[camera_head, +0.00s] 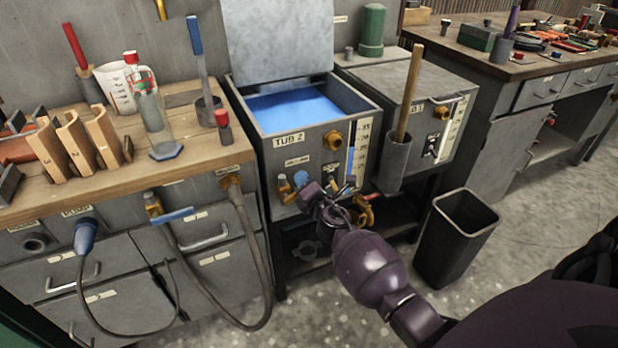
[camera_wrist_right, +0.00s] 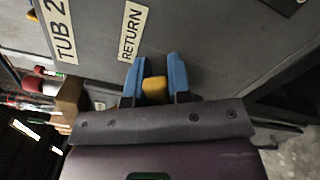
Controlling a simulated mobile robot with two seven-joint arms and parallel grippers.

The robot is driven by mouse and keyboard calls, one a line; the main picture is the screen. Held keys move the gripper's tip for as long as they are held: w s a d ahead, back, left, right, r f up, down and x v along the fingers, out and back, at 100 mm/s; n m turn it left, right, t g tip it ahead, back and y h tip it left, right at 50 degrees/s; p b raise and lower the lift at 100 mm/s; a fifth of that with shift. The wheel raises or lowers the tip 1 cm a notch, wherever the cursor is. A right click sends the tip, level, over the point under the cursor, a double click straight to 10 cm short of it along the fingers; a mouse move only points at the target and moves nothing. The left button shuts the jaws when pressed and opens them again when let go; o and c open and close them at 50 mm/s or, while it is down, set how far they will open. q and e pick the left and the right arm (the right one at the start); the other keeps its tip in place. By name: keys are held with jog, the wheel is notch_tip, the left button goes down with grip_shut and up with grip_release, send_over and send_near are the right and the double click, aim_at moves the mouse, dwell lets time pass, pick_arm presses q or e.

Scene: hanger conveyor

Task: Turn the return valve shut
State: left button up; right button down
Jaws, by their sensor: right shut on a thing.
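The tub marked TUB 2 (camera_head: 300,143) stands in the middle of the head view, with blue liquid inside. In the right wrist view a RETURN label (camera_wrist_right: 132,31) is on its grey front. Near that label, the yellow part of the return valve (camera_wrist_right: 155,91) sits between the two blue fingers of my right gripper (camera_wrist_right: 156,78). The right gripper is shut on it. In the head view the right gripper (camera_head: 326,190) is at the lower front of the tub and hides much of the valve, so its handle angle cannot be told. My left gripper is not in view.
A brass fitting (camera_head: 333,140) sticks out above the gripper. A grey holder (camera_head: 393,165) with a wooden-handled tool is to the right. A black bin (camera_head: 456,237) stands on the floor. A hose (camera_head: 262,270) hangs from the left bench.

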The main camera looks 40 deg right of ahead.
pick_arm(q)
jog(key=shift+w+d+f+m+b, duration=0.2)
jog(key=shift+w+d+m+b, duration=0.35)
jog(key=shift+b, duration=0.7)
pick_arm(e)
jog(key=f+m, duration=0.1)
jog(key=m, duration=0.1)
jog(key=f+m, duration=0.1)
jog(key=m, duration=0.1)
jog(key=f+m, duration=0.1)
jog(key=m, duration=0.1)
jog(key=shift+s+d+f, duration=0.15)
jog(key=shift+d+f, duration=0.05)
jog(key=shift+d, duration=0.2)
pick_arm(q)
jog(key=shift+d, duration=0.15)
pick_arm(e)
jog(key=c, duration=1)
grip_release()
jog(key=shift+c, duration=0.2)
